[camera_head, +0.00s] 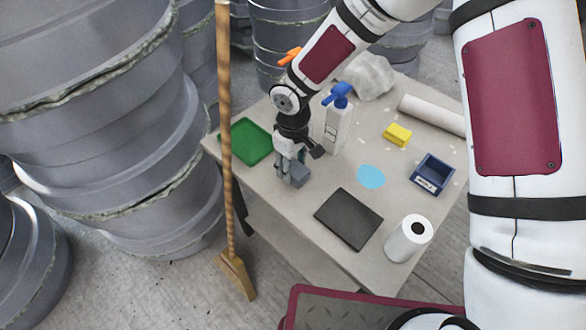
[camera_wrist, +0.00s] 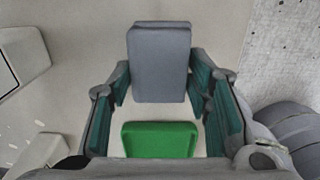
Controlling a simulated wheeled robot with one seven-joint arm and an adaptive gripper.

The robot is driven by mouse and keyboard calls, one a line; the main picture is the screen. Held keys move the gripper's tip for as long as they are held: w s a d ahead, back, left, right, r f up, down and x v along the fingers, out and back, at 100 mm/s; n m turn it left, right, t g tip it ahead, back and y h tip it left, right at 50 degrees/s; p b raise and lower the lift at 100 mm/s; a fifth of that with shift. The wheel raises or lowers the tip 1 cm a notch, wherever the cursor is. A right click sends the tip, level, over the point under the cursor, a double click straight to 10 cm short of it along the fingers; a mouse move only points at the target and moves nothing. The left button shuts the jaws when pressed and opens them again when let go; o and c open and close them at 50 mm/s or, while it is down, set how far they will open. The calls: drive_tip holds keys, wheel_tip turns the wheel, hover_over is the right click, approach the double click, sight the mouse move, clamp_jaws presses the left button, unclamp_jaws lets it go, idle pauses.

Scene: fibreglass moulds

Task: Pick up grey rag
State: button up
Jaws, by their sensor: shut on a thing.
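The grey rag (camera_head: 298,176) looks like a thick, smooth block with rounded edges. In the wrist view the rag (camera_wrist: 160,62) stands between the two fingers. My gripper (camera_head: 287,166) points down over the left part of the table and is shut on the rag. In the wrist view my gripper (camera_wrist: 160,92) has a finger on each side of it. I cannot tell whether the rag is clear of the tabletop.
The table (camera_head: 292,222) holds a green tray (camera_head: 246,143) left of my gripper and a blue-topped spray bottle (camera_head: 338,122) close on its right. A broom (camera_head: 226,150) stands at the left edge.

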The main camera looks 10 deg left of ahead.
drive_tip(key=s+d, duration=0.2)
drive_tip(key=s, duration=0.3)
drive_tip(key=s+d+r+b, duration=0.1)
drive_tip(key=s+d, duration=0.1)
drive_tip(key=s, duration=0.3)
drive_tip(key=s+d+r, duration=0.1)
drive_tip(key=s+d, duration=0.1)
drive_tip(key=s, duration=0.3)
drive_tip(key=shift+r, duration=0.25)
